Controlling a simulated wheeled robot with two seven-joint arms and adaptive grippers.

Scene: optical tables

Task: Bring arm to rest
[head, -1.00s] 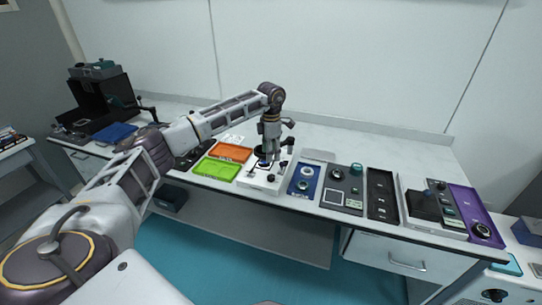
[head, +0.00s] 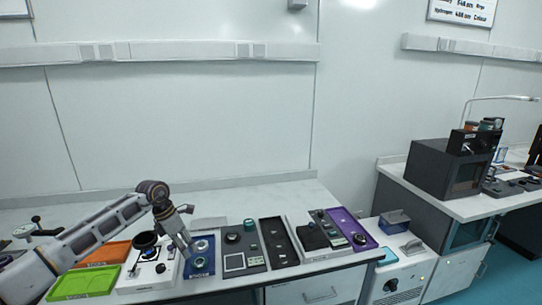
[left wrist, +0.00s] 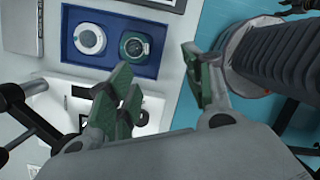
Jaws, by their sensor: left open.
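My left arm reaches in from the left in the head view, over the optical table (head: 285,197). My left gripper (head: 184,250) hangs downward near the boundary of a white fixture board (head: 135,284) and a blue tray (head: 207,270). In the left wrist view its green-padded fingers (left wrist: 158,75) stand apart with nothing between them. The blue tray (left wrist: 72,52) there lies beyond the fingers and holds two round parts. The white board is partly hidden by the left finger. My right gripper is not in view.
A green tray (head: 85,284) and an orange tray (head: 105,254) lie left of the board. A grey panel (head: 240,248), a black tray (head: 279,243) and a purple tray (head: 352,229) stand to the right. The table's back strip is clear.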

